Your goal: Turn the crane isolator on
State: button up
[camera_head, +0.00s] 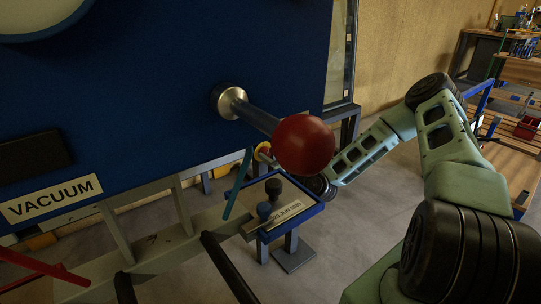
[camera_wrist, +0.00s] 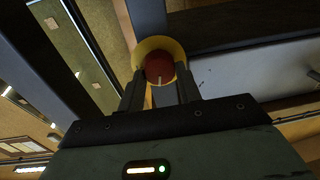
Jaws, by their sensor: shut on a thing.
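The crane isolator shows in the wrist view as a round red knob (camera_wrist: 159,66) with a pale mark on its face, set in a yellow surround (camera_wrist: 153,44). My gripper (camera_wrist: 160,84) has one finger on each side of the red knob and is shut on it. The pale mark runs about up and down in that view. There my gripper's fingers are hidden behind a large red ball.
A lever with a large red ball (camera_head: 304,145) sticks out of the blue panel (camera_head: 150,90) in the foreground. A small blue-edged stand (camera_head: 316,212) with dark and blue knobs stands below. Wooden benches (camera_head: 515,150) are at the right. Grey floor lies between.

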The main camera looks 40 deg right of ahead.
jog(key=m+p, duration=0.1)
jog(key=m, duration=0.3)
jog(key=shift+d+m, duration=0.1)
jog(key=shift+m, duration=0.2)
jog(key=m, duration=0.4)
jog(key=shift+f+h+p, duration=0.15)
jog(key=shift+h+p, duration=0.15)
jog(key=shift+h, duration=0.1)
jog(key=m, duration=0.3)
jog(key=shift+m+t, duration=0.3)
jog(key=shift+f+m+h+p, duration=0.15)
jog(key=shift+m+h+p, duration=0.25)
jog(key=shift+m, duration=1.6)
jog(key=o, duration=1)
